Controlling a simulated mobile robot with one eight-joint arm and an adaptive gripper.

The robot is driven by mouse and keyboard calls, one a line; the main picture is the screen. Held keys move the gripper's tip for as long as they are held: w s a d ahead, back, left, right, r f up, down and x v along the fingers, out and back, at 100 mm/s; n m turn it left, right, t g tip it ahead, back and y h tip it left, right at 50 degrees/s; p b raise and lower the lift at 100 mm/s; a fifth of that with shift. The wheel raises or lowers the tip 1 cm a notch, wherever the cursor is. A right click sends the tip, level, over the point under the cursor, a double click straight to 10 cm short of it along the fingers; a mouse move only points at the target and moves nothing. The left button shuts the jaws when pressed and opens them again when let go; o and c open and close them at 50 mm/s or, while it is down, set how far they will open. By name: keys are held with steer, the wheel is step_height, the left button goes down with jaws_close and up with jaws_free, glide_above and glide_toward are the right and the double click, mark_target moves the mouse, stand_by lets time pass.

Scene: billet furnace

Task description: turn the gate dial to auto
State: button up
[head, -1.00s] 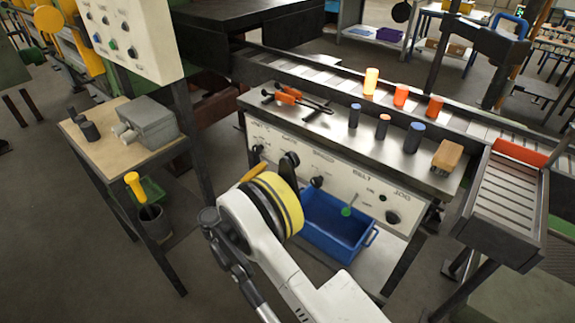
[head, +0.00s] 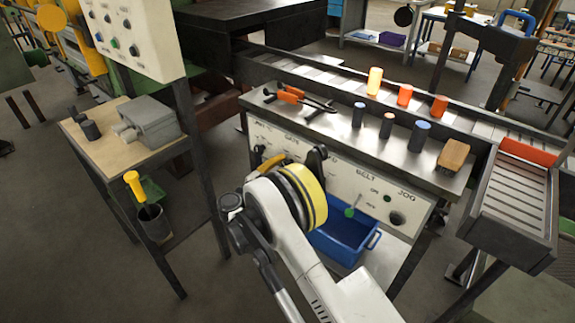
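The console's white front panel (head: 372,187) carries several dials and labels; BELT and JOG are readable at its right. A black dial (head: 397,218) sits under JOG, and another (head: 259,149) shows at the panel's left end. My gripper (head: 293,160) is in front of the middle of the panel, mostly hidden by my yellow-banded wrist. Its two fingers show apart on either side, and nothing is visible between them.
Tongs (head: 300,98), several dark cylinders (head: 420,138) and a wooden block (head: 454,155) lie on the console top. Glowing billets (head: 374,82) stand on the conveyor behind. A side table (head: 112,142) stands left.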

steer(key=shift+m, duration=0.4)
steer(key=m, duration=0.2)
steer(key=shift+m, duration=0.4)
steer(key=m, duration=0.3)
steer(key=shift+s+f+m, duration=0.1)
steer(key=shift+m, duration=0.3)
steer(key=m, duration=0.6)
steer(key=shift+d+f, duration=0.1)
steer(key=shift+m, duration=0.4)
steer(key=o, duration=1.2)
